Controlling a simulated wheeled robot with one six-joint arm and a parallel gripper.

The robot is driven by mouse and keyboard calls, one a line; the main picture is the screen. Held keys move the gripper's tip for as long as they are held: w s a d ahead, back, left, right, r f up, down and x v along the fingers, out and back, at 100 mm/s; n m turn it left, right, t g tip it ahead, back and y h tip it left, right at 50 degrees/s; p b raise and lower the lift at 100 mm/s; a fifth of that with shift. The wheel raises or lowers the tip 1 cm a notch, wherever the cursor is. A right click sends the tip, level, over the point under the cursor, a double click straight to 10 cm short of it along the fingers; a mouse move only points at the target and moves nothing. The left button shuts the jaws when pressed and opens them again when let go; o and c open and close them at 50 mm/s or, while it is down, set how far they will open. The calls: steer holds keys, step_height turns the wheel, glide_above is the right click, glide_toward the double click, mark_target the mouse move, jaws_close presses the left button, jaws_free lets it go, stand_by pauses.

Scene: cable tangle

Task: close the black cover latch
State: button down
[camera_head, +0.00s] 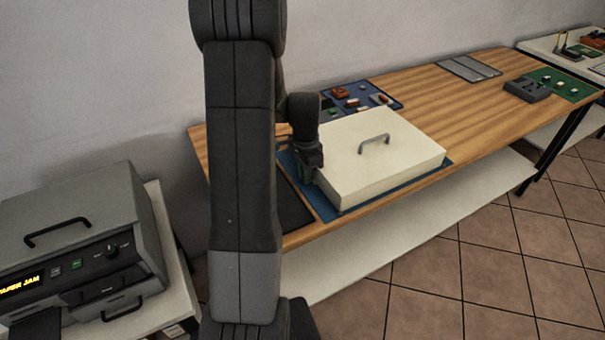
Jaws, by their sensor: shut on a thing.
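A cream-white box-like cover (405,155) lies closed and flat over a blue board (437,171) on the wooden bench. A dark handle (374,142) stands on its top. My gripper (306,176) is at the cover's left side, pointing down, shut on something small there. By its place, this is the black cover latch, but the latch does not stand out from the dark fingers. My own arm hides the area left of the gripper, and I cannot tell the latch's position.
A blue board with small parts (357,96) lies behind the cover. A dark mat (291,207) is at the bench's left end. Grey plates (468,69) and a green board (562,84) lie farther right. A grey printer (80,245) stands at left. The bench's middle right is clear.

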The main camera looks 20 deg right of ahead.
steer(key=c, duration=1.4)
jaws_free()
steer(key=shift+d, duration=0.15)
step_height(320, 180, up, 14)
steer(key=shift+f, duration=0.1)
